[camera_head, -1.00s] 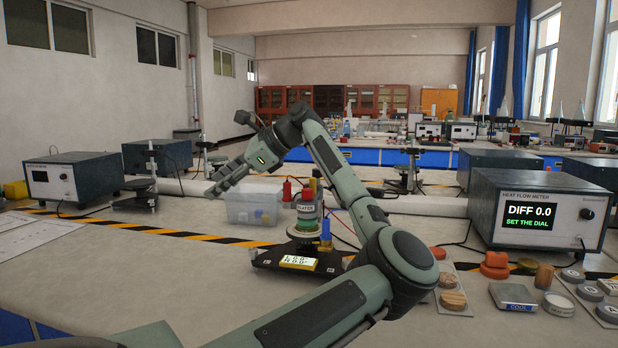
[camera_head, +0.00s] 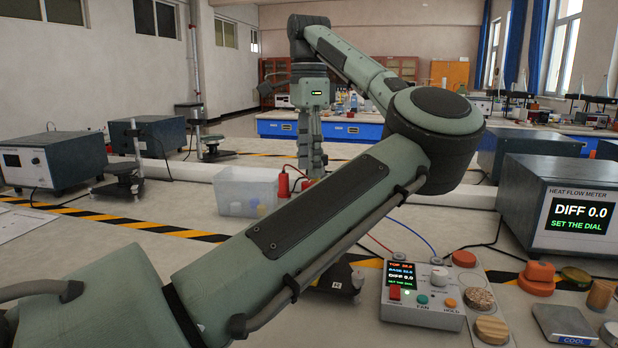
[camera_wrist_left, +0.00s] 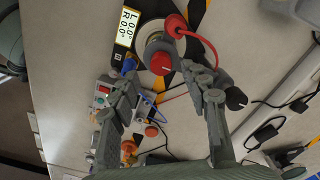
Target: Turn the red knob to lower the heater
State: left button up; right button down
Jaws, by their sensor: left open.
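The red knob (camera_wrist_left: 161,64), round with a white mark, sits on top of the heater stack (camera_wrist_left: 154,46) in the left wrist view. In the head view my arm hides the stack and knob. My left gripper (camera_head: 312,172) points down there behind my forearm. In the left wrist view its two fingers (camera_wrist_left: 163,78) are open and spread, with the knob between and just beyond the tips; I cannot tell the height gap. The heat flow meter (camera_head: 558,205) reads DIFF 0.0 and SET THE DIAL. My right gripper is not in view.
A control box (camera_head: 423,312) with a small display and a white dial stands right of my arm. Discs and a COOL block (camera_head: 565,325) lie further right. A clear bin (camera_head: 232,190) stands left of the stack. A red cable (camera_wrist_left: 205,45) runs beside the knob.

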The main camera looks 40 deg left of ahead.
aim_at(309, 183)
pick_arm(q)
jog(key=shift+f, duration=1.95)
jog(key=shift+a, duration=0.1)
grip_shut()
